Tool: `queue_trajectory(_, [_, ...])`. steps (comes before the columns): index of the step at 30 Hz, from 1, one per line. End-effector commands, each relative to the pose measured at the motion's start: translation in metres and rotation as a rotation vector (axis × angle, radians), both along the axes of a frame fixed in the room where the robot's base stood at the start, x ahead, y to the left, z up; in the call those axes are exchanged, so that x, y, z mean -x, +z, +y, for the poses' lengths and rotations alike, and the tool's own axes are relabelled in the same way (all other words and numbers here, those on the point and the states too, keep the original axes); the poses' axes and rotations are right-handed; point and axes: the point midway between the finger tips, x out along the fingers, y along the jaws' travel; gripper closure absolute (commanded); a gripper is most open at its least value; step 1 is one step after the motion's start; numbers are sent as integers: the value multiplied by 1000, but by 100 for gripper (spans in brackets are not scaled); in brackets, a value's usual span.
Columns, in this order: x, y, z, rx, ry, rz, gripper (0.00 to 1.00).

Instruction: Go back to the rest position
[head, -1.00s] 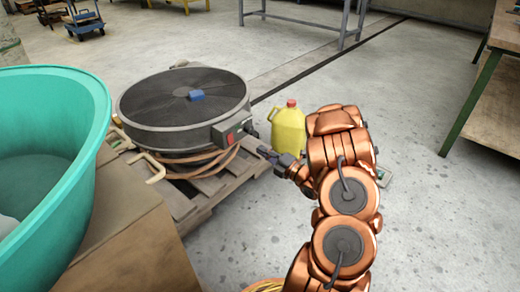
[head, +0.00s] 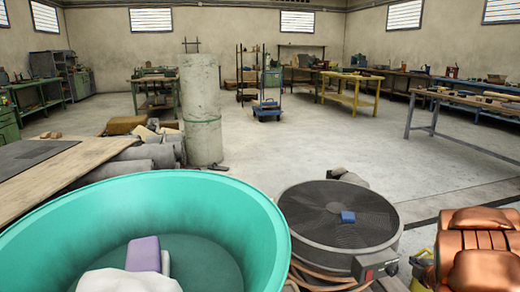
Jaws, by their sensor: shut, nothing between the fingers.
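A large teal tub (head: 270,215) fills the lower left, with a purple item (head: 143,254) and a white item (head: 128,280) inside. A wrapped roll (head: 202,110) stands upright behind it. A blue cart (head: 267,110) and workbenches are farther back. The middle floor is clear.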

Motion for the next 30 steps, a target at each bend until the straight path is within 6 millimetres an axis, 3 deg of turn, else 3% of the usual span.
queue_trajectory(1, [0, 32, 4, -13, -43, 21, 100])
queue_trajectory(8, [24, 109, 20, -122, -289, 116, 100])
queue_trajectory(14, [58, 170, 53, -255, -501, 183, 100])
queue_trajectory(23, [129, 248, 134, -498, -784, 300, 100])
queue_trajectory(30, [205, 300, 220, -684, -974, 460, 100])
